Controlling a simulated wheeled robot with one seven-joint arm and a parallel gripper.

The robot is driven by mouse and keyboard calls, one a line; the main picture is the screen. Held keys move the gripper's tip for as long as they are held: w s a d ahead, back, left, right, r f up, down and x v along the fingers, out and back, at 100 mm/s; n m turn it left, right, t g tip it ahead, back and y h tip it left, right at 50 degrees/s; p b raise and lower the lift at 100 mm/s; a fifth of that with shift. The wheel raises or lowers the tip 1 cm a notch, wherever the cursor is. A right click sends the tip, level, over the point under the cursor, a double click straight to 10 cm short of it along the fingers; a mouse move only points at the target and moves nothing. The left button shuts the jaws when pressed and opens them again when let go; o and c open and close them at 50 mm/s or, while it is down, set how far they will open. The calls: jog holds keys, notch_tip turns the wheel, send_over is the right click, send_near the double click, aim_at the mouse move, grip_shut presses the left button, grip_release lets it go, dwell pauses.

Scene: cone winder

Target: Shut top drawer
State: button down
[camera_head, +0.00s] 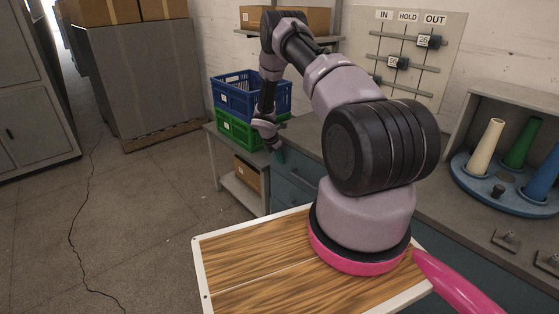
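A blue-grey drawer unit (292,192) sits under the grey workbench, just left of my arm's base. Its upper drawer front (294,172) shows only in part, and my arm hides the right side. I cannot tell how far the top drawer stands out. My gripper (277,156) hangs down at the bench's front edge, close to the upper left of the drawer unit. Contact with the drawer is unclear.
A blue crate (235,97) stacked on a green crate (236,129) stands on the bench beside my gripper. A cardboard box (248,176) sits on the shelf below. A stand with colored cones (511,181) is at right. The floor at left is clear.

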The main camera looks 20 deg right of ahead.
jog(key=s+a+r, duration=0.2)
jog(key=a+r, duration=0.5)
jog(key=r, duration=0.2)
jog(key=s+a+r+m+t+y, duration=0.1)
jog(key=s+r+m, duration=0.3)
jog(key=r, duration=0.7)
jog(key=s+r+m, duration=0.3)
jog(key=r+m, duration=0.1)
jog(key=r, duration=0.7)
jog(key=s+a+r+m+t+y, duration=0.1)
jog(key=s+r+m, duration=0.3)
jog(key=r, duration=0.8)
jog(key=s+a+r+m+t+y, duration=0.1)
jog(key=s+r+m, duration=0.3)
jog(key=s, duration=0.5)
jog(key=s+a+r+m+t+y, duration=0.1)
jog(key=s+a+r+m+y, duration=0.1)
jog(key=s+r+m, duration=0.3)
jog(key=s+a+r+m+t+y, duration=0.1)
jog(key=s+a+r+m, duration=0.2)
jog(key=s, duration=1)
jog(key=shift+s+a+r+m+t, duration=0.2)
jog(key=shift+a+r+m+t, duration=0.15)
jog(key=shift+r+m, duration=0.7)
jog(key=shift+r+n, duration=0.2)
jog(key=shift+n, duration=0.05)
